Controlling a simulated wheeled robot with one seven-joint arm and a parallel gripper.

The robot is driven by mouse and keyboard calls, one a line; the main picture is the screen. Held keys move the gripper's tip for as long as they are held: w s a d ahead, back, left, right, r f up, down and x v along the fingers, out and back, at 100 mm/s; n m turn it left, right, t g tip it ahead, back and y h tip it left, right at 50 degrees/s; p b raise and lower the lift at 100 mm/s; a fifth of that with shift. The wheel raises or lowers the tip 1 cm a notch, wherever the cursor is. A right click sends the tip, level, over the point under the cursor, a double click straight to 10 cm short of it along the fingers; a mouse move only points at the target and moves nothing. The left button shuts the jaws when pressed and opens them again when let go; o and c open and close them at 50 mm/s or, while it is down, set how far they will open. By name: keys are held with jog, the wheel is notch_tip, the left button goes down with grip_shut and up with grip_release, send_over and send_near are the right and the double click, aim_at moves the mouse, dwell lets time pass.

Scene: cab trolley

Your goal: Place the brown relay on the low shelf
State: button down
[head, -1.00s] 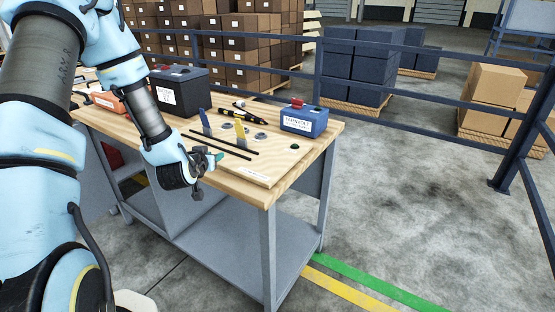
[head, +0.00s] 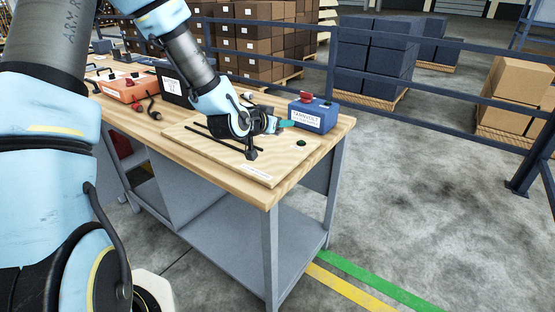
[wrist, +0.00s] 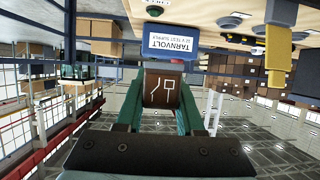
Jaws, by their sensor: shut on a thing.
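The brown relay (wrist: 163,90), a small brown block with a white switch symbol, sits between the teal fingers of my gripper (wrist: 160,106) in the wrist view. In the head view my gripper (head: 279,125) is over the right part of the wooden bench top, just left of the blue TARNVOLT box. The relay cannot be made out there. The low shelf (head: 250,232) is the grey lower deck of the bench, below and in front of my gripper. Its visible part is bare.
The blue TARNVOLT box (head: 313,114) stands close to my gripper and also shows in the wrist view (wrist: 171,43). An orange box (head: 130,87) and a black box (head: 174,86) stand further left. A grey leg (head: 270,258) borders the shelf opening.

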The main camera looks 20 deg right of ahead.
aim_at(281, 157)
notch_tip(281, 157, down, 9)
jog(key=shift+r+p, duration=0.2)
jog(key=shift+p, duration=1)
jog(key=shift+f, duration=0.35)
jog(key=shift+f, duration=0.1)
jog(key=shift+f, duration=0.15)
jog(key=c, duration=0.5)
grip_release()
